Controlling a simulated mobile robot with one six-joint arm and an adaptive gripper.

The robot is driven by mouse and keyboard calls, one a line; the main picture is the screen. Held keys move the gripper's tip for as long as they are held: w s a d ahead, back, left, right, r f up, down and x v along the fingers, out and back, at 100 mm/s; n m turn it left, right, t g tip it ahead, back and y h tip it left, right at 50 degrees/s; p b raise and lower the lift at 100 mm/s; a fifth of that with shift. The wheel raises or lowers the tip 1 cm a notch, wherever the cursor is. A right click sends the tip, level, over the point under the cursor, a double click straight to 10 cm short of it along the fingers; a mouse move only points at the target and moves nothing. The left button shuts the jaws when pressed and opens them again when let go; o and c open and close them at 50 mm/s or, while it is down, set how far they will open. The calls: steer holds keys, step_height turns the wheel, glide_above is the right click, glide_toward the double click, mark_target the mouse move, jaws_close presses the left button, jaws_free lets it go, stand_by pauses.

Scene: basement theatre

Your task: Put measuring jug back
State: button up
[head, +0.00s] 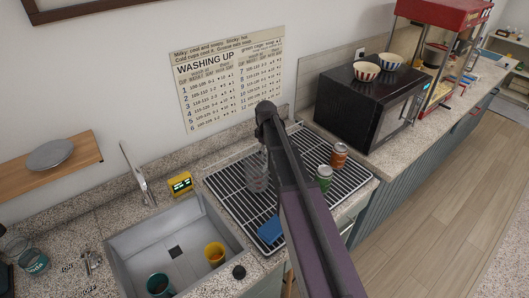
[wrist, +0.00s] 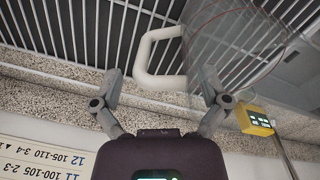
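The measuring jug (head: 256,172) is clear and stands on the black wire drying rack (head: 222,195) beside the sink in the head view, partly behind my arm. In the wrist view the clear jug (wrist: 232,42) fills the upper right, and its pale handle (wrist: 148,62) points left. My gripper (wrist: 161,76) is open, with its two fingers spread on either side of the handle's near end. The fingers are not closed on it; I cannot tell whether they touch it. My arm hides the gripper in the head view.
The sink (head: 150,245) holds yellow and teal cups. A yellow device (head: 180,185) stands behind it. A black microwave (head: 350,105) is at right.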

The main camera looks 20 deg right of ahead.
steer(key=shift+r, duration=0.15)
stand_by(0.3)
step_height(320, 180, up, 12)
steer(key=p, duration=1.2)
steer(key=shift+s+a, duration=0.15)
steer(key=shift+s, duration=0.05)
stand_by(0.4)
steer(key=s+a+m, duration=0.2)
steer(key=s+m, duration=0.2)
steer(key=s, duration=0.7)
steer(key=s+a+m, duration=0.3)
steer(key=s+m, duration=0.2)
steer(key=s, duration=0.6)
steer(key=shift+s+a, duration=0.15)
steer(key=shift+a, duration=0.05)
